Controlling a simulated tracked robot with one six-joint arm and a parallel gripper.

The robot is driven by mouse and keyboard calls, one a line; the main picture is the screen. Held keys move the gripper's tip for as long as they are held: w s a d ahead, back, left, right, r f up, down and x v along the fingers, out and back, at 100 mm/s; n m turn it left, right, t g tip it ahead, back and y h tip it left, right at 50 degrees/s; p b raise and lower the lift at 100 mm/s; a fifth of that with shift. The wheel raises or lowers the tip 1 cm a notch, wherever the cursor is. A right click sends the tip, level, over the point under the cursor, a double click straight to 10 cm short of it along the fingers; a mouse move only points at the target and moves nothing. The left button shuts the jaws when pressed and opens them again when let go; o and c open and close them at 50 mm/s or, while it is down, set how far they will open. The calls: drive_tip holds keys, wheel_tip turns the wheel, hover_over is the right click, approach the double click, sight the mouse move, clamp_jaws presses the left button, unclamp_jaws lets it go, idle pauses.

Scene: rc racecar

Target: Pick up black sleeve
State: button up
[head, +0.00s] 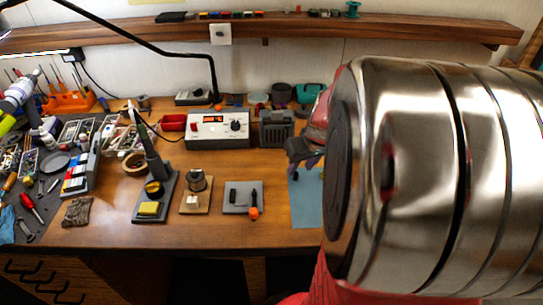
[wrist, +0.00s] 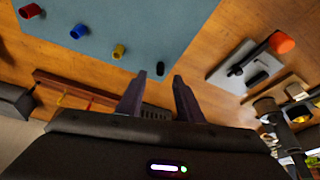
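The black sleeve (wrist: 160,68) is a small dark cylinder near the edge of a blue mat (wrist: 150,25) in the wrist view. It is the last in a row with a gold sleeve (wrist: 118,51), a blue sleeve (wrist: 78,31) and a red sleeve (wrist: 30,11). My gripper (wrist: 159,77) is open and empty. Its fingertips are apart, and the black sleeve shows just beyond the gap between them; I cannot tell the distance. In the head view the blue mat (head: 304,208) is partly hidden by my arm, and the sleeves cannot be made out clearly.
A grey plate with an orange-handled black tool (head: 243,198) lies left of the mat. A soldering stand (head: 154,195), a power supply (head: 218,129) and a dark grey box (head: 276,129) stand on the bench. Bare wood shows at the front (head: 200,236).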

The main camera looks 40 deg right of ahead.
sight(297, 175)
drive_tip(key=shift+x, duration=2.6)
drive_tip(key=shift+c, duration=0.5)
clamp_jaws()
